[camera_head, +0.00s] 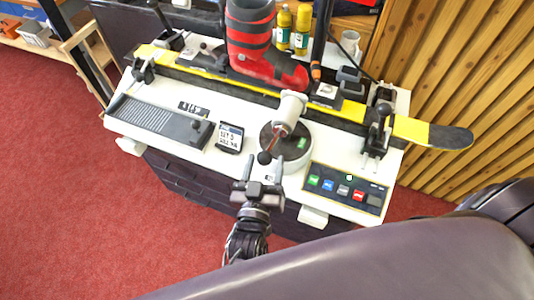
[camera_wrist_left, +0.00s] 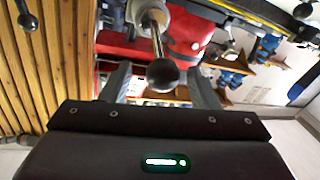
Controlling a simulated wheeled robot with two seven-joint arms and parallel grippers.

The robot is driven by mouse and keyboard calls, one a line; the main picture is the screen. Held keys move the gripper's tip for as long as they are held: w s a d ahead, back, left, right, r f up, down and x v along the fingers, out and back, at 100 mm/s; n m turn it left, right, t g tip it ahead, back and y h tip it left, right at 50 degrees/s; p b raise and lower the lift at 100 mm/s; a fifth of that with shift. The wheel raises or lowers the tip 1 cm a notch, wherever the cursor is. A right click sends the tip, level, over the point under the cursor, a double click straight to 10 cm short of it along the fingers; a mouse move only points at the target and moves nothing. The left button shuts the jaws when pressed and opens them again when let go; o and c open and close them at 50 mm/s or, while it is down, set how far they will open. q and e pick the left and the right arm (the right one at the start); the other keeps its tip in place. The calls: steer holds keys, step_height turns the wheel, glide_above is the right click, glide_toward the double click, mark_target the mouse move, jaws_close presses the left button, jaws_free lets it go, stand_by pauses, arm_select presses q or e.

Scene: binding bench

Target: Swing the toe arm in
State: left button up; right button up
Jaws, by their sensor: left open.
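The toe arm (camera_head: 291,108) is a white cylinder with a thin metal rod and a black ball knob (camera_head: 264,157), standing over a round dark base on the bench. My left gripper (camera_head: 261,173) is at the bench's front edge, just in front of the knob, with its fingers apart. In the left wrist view the knob (camera_wrist_left: 162,74) shows between the two open fingers, with the rod and white cylinder (camera_wrist_left: 148,12) behind it. I cannot tell whether the fingers touch it. My right gripper is not in view.
A yellow and black ski (camera_head: 425,132) lies across the bench in clamps, with a red boot (camera_head: 251,45) behind. A small display (camera_head: 229,137) stands left of the round base (camera_head: 272,135). A button panel (camera_head: 346,189) is to the right.

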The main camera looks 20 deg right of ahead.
arm_select(q)
steer(key=shift+b+v, duration=0.3)
steer(key=shift+v, duration=1.6)
steer(key=s+a+f+g+y, duration=0.2)
steer(key=a+f, duration=0.3)
steer(key=f, duration=0.7)
steer(key=s+a+f+m+g+y+b, duration=0.1)
steer(key=a+f+g, duration=0.3)
steer(key=f, duration=0.7)
steer(key=s+a+f+g+y, duration=0.15)
steer(key=a+f, duration=0.35)
steer(key=f, duration=0.7)
steer(key=s+a+f+n+g+y+b, duration=0.1)
steer(key=s+a+f+g+y, duration=0.3)
steer(key=s+a+f, duration=1.3)
steer(key=s+a+n+g, duration=0.1)
steer(key=s+g, duration=0.2)
steer(key=shift+s+a, duration=0.35)
steer(key=shift+a, duration=0.05)
